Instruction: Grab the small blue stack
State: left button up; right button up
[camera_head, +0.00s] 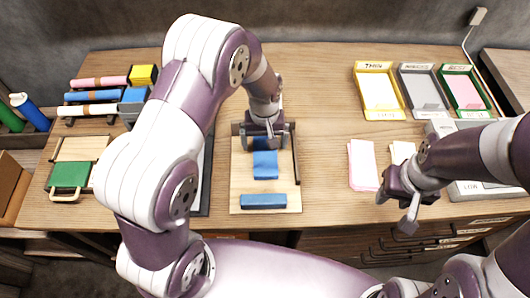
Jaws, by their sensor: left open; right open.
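A small blue stack (265,166) lies on a light wooden board (240,180) in the middle of the table. A blue bar (263,201) lies apart from it near the board's front edge. My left gripper (268,132) is open and points down over the back of the board, at the far end of the blue stack. It hides that end, and I cannot tell whether it touches the stack. My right gripper (402,202) is open and empty over the table's front right, beside pink sheets (362,165) and a cream stack (401,152).
Yellow (369,112), grey (420,110) and green (469,112) trays stand at the back right. My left arm hides part of that side. The table between board and pink sheets is clear.

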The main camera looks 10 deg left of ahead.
aim_at(265, 152)
pick_arm(q)
notch_tip(265, 152, down, 5)
jog(key=shift+s+d+r, duration=0.1)
jog(key=shift+r, duration=0.2)
jog(key=c, duration=1.1)
jog(key=shift+c, duration=0.2)
